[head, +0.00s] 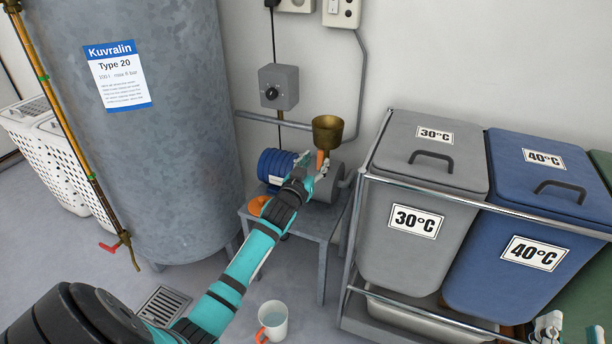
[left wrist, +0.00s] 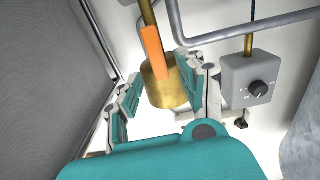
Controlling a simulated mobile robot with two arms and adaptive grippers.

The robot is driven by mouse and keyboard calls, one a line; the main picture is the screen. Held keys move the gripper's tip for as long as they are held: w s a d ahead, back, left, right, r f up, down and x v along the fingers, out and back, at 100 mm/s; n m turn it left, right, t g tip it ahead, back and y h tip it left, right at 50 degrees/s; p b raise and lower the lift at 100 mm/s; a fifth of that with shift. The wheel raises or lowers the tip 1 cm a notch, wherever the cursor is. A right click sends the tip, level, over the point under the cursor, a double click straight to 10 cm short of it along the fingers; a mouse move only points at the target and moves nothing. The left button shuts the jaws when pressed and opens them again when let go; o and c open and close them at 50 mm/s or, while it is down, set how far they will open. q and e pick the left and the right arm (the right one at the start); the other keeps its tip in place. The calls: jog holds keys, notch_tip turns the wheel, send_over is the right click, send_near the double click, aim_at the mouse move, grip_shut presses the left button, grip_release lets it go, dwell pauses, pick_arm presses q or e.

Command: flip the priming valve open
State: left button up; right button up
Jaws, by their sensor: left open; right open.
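The priming valve's orange lever (head: 320,158) stands upright along the brass stem under the brass funnel (head: 327,132), above the pump (head: 323,186) with its blue motor (head: 275,166). In the left wrist view, which looks upside down, the lever (left wrist: 154,52) overlaps the funnel (left wrist: 160,86). My left gripper (head: 314,163) is open at the valve, and its fingers (left wrist: 160,68) appear on either side of the lever and funnel. I cannot tell whether they touch the lever. My right gripper (head: 572,330) is open and empty at the bottom right, partly cut off.
The pump sits on a small grey table (head: 318,228) holding an orange item (head: 258,206). A grey tank (head: 150,190) stands left, and a rack with a grey bin (head: 400,255) and blue bin (head: 505,275) right. A mug (head: 274,318) stands on the floor. A control box (head: 279,87) is behind.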

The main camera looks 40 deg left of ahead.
pick_arm(q)
jog(key=v, duration=1)
jog(key=shift+w+d, duration=0.1)
jog(key=shift+w, duration=0.05)
